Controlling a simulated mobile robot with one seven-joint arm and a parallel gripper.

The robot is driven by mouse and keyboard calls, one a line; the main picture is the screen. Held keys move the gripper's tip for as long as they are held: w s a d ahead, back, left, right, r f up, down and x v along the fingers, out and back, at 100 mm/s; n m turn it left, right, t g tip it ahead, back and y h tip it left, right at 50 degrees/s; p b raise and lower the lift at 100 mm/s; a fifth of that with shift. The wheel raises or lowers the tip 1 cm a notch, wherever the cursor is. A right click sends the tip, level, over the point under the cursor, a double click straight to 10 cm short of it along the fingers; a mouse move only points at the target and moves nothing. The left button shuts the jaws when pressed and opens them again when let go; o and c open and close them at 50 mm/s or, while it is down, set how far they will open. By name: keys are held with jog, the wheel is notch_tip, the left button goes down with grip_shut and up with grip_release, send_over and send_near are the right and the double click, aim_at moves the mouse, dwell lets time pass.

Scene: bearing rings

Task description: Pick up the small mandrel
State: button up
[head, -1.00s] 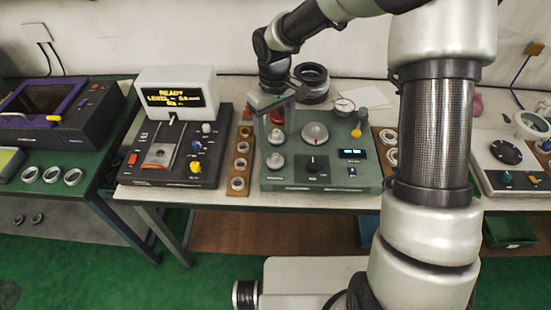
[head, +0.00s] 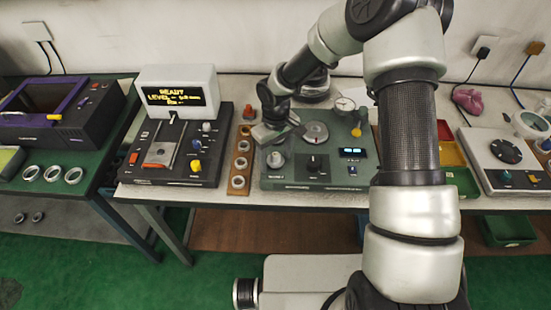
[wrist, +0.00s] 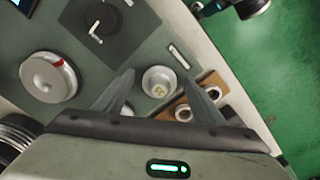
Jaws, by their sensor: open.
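The grey-green machine (head: 305,175) on the bench carries two short silver posts at its left side. The front post (head: 275,160), which I take to be the small mandrel, stands upright in the head view. In the wrist view a silver post (wrist: 159,82) with a pale square mark on top shows between the fingertips. My gripper (wrist: 158,77) is open and empty, pointing down over the machine's left side. I cannot tell whether the fingers are above the post or around it. The other post is mostly hidden behind a finger (wrist: 127,111).
A wooden strip with rings (head: 239,165) lies just left of the machine, and close to one finger in the wrist view. A large silver dial (wrist: 48,77) and a black knob (wrist: 100,20) rise from the panel. A black machine with a display (head: 178,97) stands further left.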

jog(key=c, duration=1.4)
jog(key=shift+r, duration=0.1)
notch_tip(320, 180, up, 10)
jog(key=shift+r, duration=0.1)
notch_tip(320, 180, up, 7)
jog(key=p, duration=0.5)
send_over(276, 154)
jog(key=shift+s, duration=0.1)
